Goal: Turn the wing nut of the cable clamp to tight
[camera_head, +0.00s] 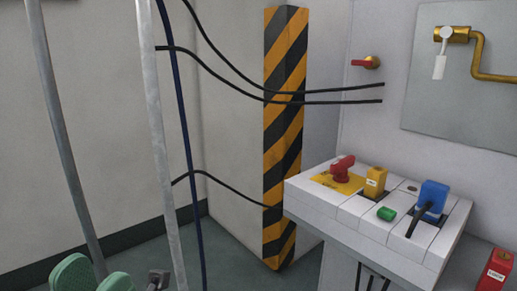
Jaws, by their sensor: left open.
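My left gripper (96,276) shows at the bottom left edge as two green finger pads, apart from each other, with nothing seen between them. A small grey metal piece (158,280) shows just right of the pads, cut off by the bottom edge. It may be part of the cable clamp or its wing nut, but I cannot tell. A light grey pole (160,130) rises beside it, with a dark blue cable (183,130) running down close by. My right gripper is not in view.
A darker pole (62,130) stands at the left. Black cables (215,68) stretch right, past a yellow-and-black striped corner post (283,130). A white console (318,188) with red, yellow, green and blue controls stands at the right. A red-handled valve (366,62) is on the wall.

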